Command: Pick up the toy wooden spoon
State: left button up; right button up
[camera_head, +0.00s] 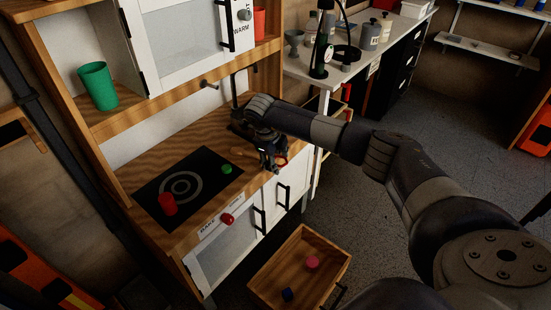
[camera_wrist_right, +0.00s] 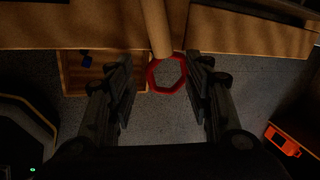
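The toy wooden spoon (camera_head: 238,152) lies on the kitchen counter (camera_head: 205,135), partly hidden by my right gripper (camera_head: 274,164). In the right wrist view, a wooden handle (camera_wrist_right: 156,27) runs down from the top and meets a red octagonal ring (camera_wrist_right: 151,81) near the counter's front edge. My right gripper (camera_wrist_right: 160,93) is open, with one finger on each side of the ring and no clear grip on it. The rest of the spoon is out of that view. My left gripper is not in view.
A black hob panel (camera_head: 187,182) with a red cup (camera_head: 167,204) and a small green piece (camera_head: 227,169) is left of the gripper. An open wooden drawer (camera_head: 300,262) holds a pink and a blue piece. A tap stands behind the gripper.

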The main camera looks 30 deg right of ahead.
jog(key=shift+r, duration=0.15)
jog(key=v, duration=1.1)
jog(key=shift+a+r, duration=0.2)
jog(key=shift+r, duration=0.15)
jog(key=shift+c, duration=0.2)
